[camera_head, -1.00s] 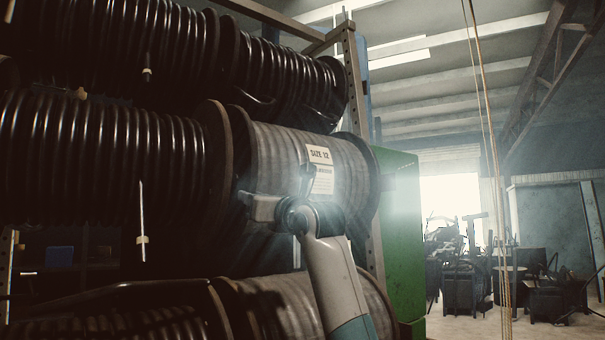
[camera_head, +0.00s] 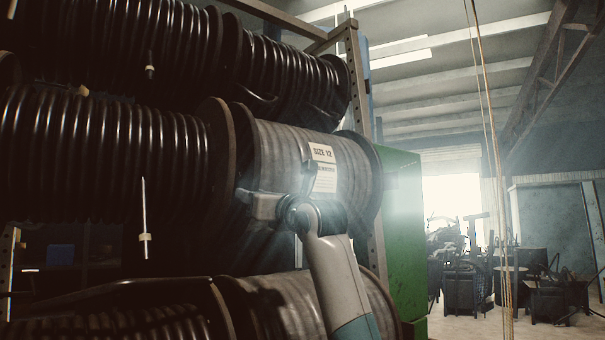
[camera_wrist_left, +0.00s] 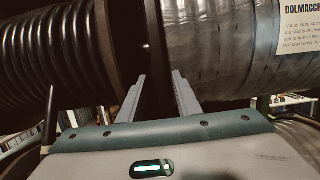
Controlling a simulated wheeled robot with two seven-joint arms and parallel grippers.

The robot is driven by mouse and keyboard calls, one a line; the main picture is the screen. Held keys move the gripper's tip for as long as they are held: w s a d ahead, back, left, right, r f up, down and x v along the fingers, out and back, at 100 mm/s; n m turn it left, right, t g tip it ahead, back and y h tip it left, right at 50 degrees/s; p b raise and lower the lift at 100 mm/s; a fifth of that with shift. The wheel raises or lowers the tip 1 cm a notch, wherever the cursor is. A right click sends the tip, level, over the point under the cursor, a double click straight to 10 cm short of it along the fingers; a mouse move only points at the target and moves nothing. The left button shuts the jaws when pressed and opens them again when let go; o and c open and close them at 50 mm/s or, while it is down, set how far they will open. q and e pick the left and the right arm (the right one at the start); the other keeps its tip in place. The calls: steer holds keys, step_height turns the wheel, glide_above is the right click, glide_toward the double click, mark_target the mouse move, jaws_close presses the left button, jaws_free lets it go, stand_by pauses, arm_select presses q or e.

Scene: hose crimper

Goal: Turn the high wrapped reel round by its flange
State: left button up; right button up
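My left gripper (camera_head: 247,198) is at the lower front of that left flange. In the left wrist view, the two fingers (camera_wrist_left: 160,78) are spread apart, with the dark flange edge (camera_wrist_left: 154,40) showing between and beyond them. I cannot tell whether either finger touches it. My right gripper is not in view.
Black hose reels (camera_head: 100,150) fill the rack to the left and above. Another wrapped reel (camera_head: 275,305) lies below, close under my arm. The rack post (camera_head: 354,80) and a green cabinet (camera_head: 402,240) stand to the right, with open floor beyond.

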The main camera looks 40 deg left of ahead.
arm_select(q)
steer(key=s+d+f+b, duration=0.1)
steer(key=d+f+b, duration=0.3)
steer(key=d, duration=0.1)
steer(key=shift+f, duration=0.4)
stand_by(0.8)
steer(key=shift+s, duration=0.1)
stand_by(0.4)
